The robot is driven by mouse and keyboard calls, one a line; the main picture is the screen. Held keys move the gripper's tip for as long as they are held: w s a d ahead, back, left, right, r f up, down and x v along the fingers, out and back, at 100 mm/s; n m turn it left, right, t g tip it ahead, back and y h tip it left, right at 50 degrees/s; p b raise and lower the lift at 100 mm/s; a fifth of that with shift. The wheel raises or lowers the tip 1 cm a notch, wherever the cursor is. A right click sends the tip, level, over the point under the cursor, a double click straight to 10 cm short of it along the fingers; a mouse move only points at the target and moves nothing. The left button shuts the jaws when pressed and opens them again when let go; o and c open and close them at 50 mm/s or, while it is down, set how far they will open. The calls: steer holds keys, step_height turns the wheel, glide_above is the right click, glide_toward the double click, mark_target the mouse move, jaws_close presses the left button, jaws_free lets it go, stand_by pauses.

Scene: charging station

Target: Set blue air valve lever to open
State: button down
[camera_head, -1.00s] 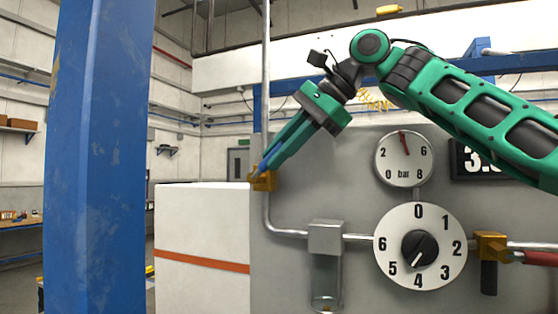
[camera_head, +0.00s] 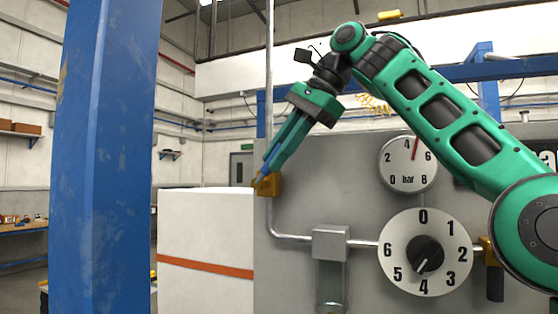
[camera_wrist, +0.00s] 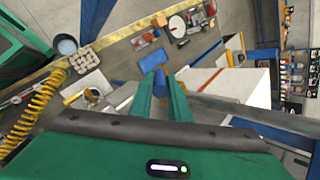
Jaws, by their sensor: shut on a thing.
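The blue lever (camera_head: 270,162) sits on a brass valve body (camera_head: 273,186) on the vertical pipe, at the left edge of the grey panel. My gripper (camera_head: 276,155) comes down from the upper right, with its green fingers shut on the lever. In the wrist view the blue lever (camera_wrist: 160,82) shows between the two fingers. The lever looks tilted up from the valve; its exact angle is partly hidden by the fingers. The pressure gauge (camera_head: 407,165) has its needle between 4 and 6.
My arm crosses in front of the panel's right side. A white box (camera_head: 205,225) stands left of the panel, and a blue column (camera_head: 100,160) further left.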

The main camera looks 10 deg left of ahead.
steer(key=shift+r, duration=0.3)
stand_by(0.4)
steer(key=c, duration=1.7)
jaws_free()
steer(key=shift+o, duration=0.2)
steer(key=shift+f, duration=0.1)
steer(key=shift+f, duration=0.1)
steer(key=shift+d+f, duration=0.2)
